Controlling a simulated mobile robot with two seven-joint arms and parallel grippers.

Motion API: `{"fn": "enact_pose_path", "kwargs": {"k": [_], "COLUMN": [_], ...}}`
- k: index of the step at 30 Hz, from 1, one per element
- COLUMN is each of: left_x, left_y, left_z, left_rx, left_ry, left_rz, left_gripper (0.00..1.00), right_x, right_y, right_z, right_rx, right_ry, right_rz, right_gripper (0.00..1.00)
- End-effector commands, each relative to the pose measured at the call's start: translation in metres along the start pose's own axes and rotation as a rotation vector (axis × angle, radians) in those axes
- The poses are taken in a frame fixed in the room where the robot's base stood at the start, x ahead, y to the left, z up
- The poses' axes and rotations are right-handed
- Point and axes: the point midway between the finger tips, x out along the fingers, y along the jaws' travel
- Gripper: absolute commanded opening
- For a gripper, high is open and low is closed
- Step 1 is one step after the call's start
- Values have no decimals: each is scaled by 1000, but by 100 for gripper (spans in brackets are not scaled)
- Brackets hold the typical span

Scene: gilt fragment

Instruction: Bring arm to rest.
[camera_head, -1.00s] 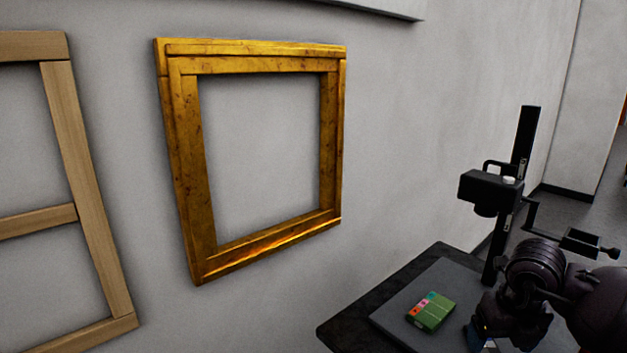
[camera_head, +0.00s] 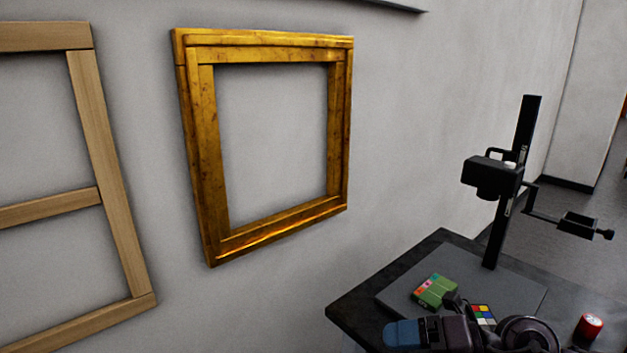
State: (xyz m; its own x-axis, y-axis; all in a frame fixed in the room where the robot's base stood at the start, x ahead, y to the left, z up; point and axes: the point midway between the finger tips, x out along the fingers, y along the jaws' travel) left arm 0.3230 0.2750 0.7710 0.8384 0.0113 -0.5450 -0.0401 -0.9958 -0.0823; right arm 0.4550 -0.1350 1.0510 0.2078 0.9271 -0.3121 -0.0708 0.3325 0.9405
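My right arm shows at the bottom edge, low in front of the dark table (camera_head: 350,311). Its gripper (camera_head: 403,334), with a blue pad at the end, points left near the table's front edge. I see it from the side and cannot make out a gap between the fingers or anything held. The arm's lower part is cut off by the picture edge. A green box (camera_head: 436,291) with coloured squares lies on the grey board (camera_head: 510,290), just behind the arm. My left gripper is not in view.
A colour chart (camera_head: 483,315) lies partly behind my arm. A red cylinder (camera_head: 589,327) stands at the right. A black copy stand (camera_head: 513,160) with a camera (camera_head: 491,177) rises from the board. A gilt frame (camera_head: 205,150) and a wooden stretcher (camera_head: 105,170) are against the wall.

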Motion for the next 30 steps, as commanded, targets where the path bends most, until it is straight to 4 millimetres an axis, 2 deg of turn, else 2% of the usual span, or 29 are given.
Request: {"fn": "enact_pose_path", "kwargs": {"k": [3,6,10,14,17,23,26,30], "left_x": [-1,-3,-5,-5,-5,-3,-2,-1], "left_y": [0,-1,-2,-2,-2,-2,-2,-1], "left_z": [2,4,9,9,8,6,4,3], "left_rx": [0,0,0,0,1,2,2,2], "left_ry": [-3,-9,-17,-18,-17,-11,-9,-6], "left_rz": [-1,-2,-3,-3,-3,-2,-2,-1], "left_gripper": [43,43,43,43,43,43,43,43], "right_x": [1,-7,-27,-52,-74,-111,-126,-137], "right_y": [25,42,50,43,27,-28,-63,-111], "right_z": [-1,4,16,28,34,30,17,-16], "right_rx": [94,183,326,493,636,961,1140,1408], "right_ry": [-112,-232,-412,-614,-779,-1113,-1273,-1473], "right_rz": [233,408,599,746,825,886,865,775], "right_gripper": [82,82,82,82,82,82,82,82]}}
